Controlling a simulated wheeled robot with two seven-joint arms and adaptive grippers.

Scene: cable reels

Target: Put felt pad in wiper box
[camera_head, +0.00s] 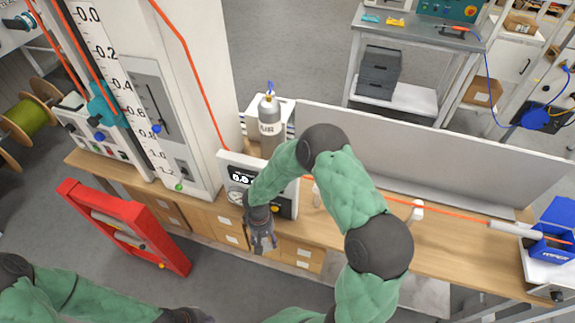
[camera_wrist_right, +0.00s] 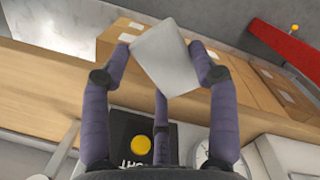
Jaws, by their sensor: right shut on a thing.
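A pale grey-white square felt pad (camera_wrist_right: 164,58) is held between the fingertips of my right gripper (camera_wrist_right: 160,62) in the right wrist view, tilted in the grip. In the head view my right gripper (camera_head: 263,238) hangs in front of the gauge unit, over the front edge of the workbench; the pad is hard to make out there. The blue wiper box (camera_head: 553,243) stands at the far right end of the bench with its lid raised, well away from my right gripper.
The wooden workbench (camera_head: 450,252) has a grey back panel. A gauge unit (camera_head: 236,176) with a display and a gas cylinder (camera_head: 270,125) stand near my right arm. An orange cable (camera_head: 455,216) runs along the bench to a white cylinder (camera_head: 515,229). A red rack (camera_head: 125,228) stands left.

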